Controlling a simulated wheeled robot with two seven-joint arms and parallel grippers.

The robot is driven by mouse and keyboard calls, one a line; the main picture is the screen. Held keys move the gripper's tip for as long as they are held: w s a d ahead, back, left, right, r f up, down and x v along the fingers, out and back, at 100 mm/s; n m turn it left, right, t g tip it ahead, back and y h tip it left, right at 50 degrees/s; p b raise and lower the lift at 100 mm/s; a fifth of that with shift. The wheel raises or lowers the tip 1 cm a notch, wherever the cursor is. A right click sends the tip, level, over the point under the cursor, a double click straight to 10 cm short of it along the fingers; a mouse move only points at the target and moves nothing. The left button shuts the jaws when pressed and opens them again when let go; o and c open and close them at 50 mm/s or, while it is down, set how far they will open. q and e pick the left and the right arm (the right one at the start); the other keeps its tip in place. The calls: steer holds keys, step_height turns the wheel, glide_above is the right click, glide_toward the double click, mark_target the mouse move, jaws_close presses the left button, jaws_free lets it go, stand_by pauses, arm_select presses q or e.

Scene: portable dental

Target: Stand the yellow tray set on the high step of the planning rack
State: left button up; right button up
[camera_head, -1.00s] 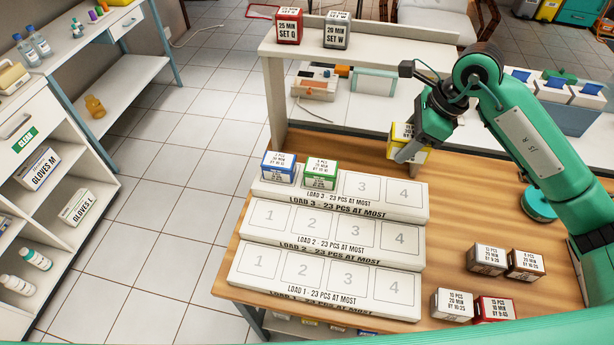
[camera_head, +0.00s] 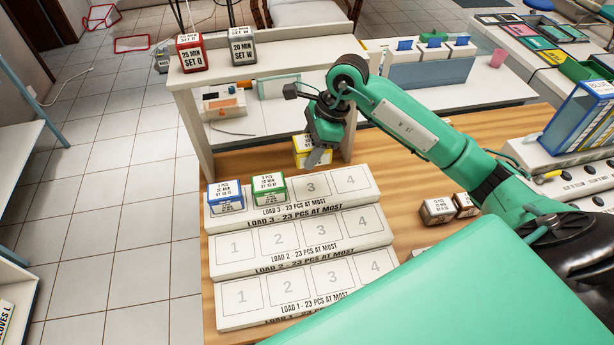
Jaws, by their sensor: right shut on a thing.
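The yellow tray set (camera_head: 301,157) is held in my right gripper (camera_head: 318,154), which is shut on it. In the head view it shows just behind slot 3 of the planning rack's high step (camera_head: 331,205), labelled LOAD 3. A gripper finger covers part of it, and I cannot tell whether it touches the step. On that step a blue tray set (camera_head: 226,198) stands in slot 1 and a green one (camera_head: 269,190) in slot 2. Slots 3 and 4 are empty. My left gripper is not in view.
The middle step (camera_head: 318,234) and low step (camera_head: 325,277) are empty. Two brown-topped boxes (camera_head: 438,210) stand right of the rack. A white shelf (camera_head: 290,70) behind carries a red SET Q box (camera_head: 191,53) and a grey SET W box (camera_head: 242,46).

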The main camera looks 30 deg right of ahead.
steer(key=p, duration=0.1)
glide_above(303, 190)
steer(key=d, duration=0.2)
steer(key=f, duration=0.6)
steer(key=shift+s+a+f, duration=0.15)
steer(key=shift+a+f, duration=0.05)
steer(key=shift+f, duration=0.2)
step_height(303, 190, down, 4)
steer(key=shift+f+p, duration=0.2)
steer(key=shift+p, duration=0.6)
steer(key=shift+f, duration=0.1)
steer(key=o, duration=0.7)
steer(key=shift+f, duration=0.1)
steer(key=shift+c, duration=0.2)
steer(key=o, duration=0.4)
steer(key=shift+o, duration=0.2)
